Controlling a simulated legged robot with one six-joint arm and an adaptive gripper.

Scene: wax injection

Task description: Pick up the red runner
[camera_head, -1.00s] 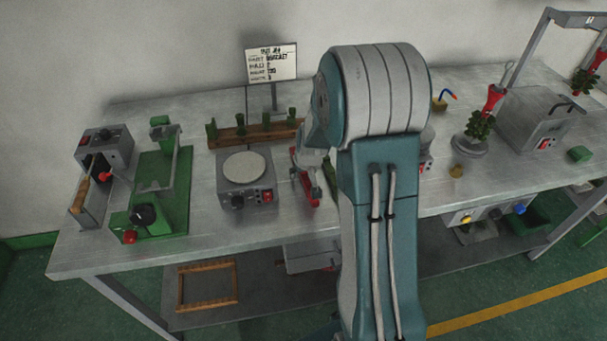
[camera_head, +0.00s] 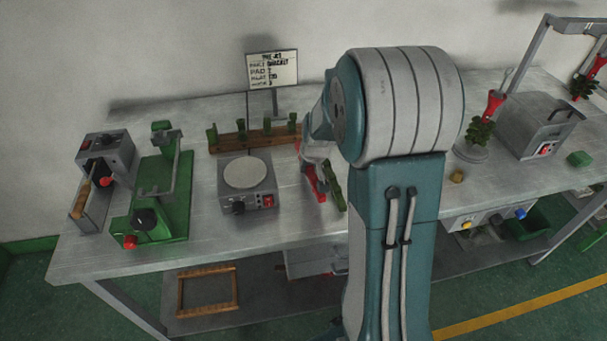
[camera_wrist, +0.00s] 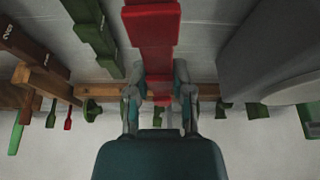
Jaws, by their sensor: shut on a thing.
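The red runner (camera_wrist: 152,25) is a long stepped red bar, running from the top of the wrist view down between my gripper's fingers. My gripper (camera_wrist: 160,95) is shut on it, with one finger on each side. In the head view the red runner (camera_head: 315,183) shows below my gripper (camera_head: 317,155), right of the hotplate, partly hidden by my wrist. A green runner (camera_head: 333,187) is just right of it; a stepped green runner (camera_wrist: 95,35) is left of it in the wrist view. I cannot tell whether the red runner is clear of the table.
The grey hotplate (camera_head: 247,197) with a pale disc is to the left. A wooden rack (camera_head: 235,138) with green pieces stands behind it, and a sign (camera_head: 271,69) at the back. A green press (camera_head: 160,195) is further left. My arm hides the middle of the table (camera_head: 285,225).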

